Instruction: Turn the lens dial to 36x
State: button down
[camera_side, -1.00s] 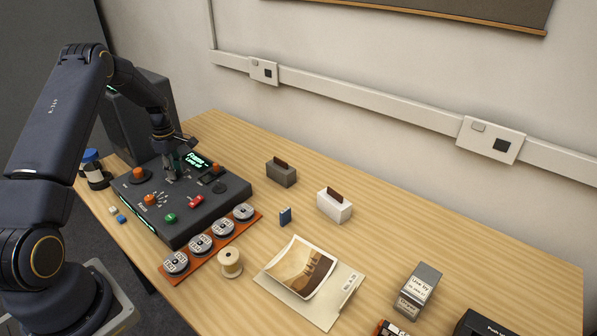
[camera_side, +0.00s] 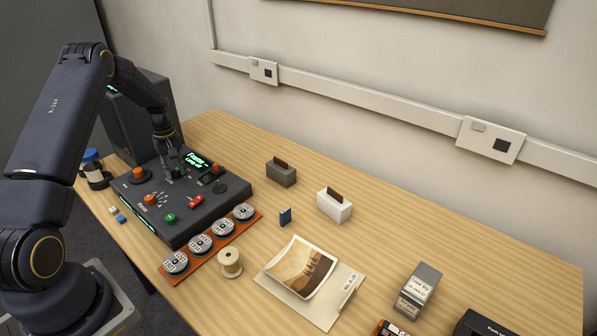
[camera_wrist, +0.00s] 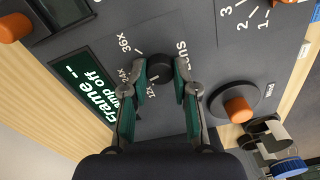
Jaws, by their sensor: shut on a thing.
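The lens dial (camera_wrist: 159,68) is a small black round knob on the dark control console (camera_side: 190,212). In the wrist view my gripper (camera_wrist: 161,72) is shut on the dial, with one finger on each side of it. The word Lens is partly hidden by the right finger. The marks 36x (camera_wrist: 124,42), 24x (camera_wrist: 125,74) and 12x (camera_wrist: 151,89) lie around the dial on its left and lower side. I cannot tell which mark the dial points to. In the side view my gripper (camera_side: 170,172) is down at the console and hides the dial.
A lit display (camera_wrist: 85,88) reading Frame and Lamp off is beside the dial. An orange-topped Wind knob (camera_wrist: 238,108) is close on the other side. Red and green controls, several reels (camera_side: 200,245) and a blue-capped jar (camera_side: 94,170) surround the work.

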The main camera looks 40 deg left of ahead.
aim_at(176, 172)
jog(key=m, duration=0.6)
jog(key=shift+d, duration=0.1)
jog(key=m, duration=0.6)
jog(key=shift+m, duration=0.4)
dwell(0.3)
jog(key=c, duration=0.9)
grip_release()
notch_tip(176, 172, up, 12)
jog(key=shift+d+r, duration=0.1)
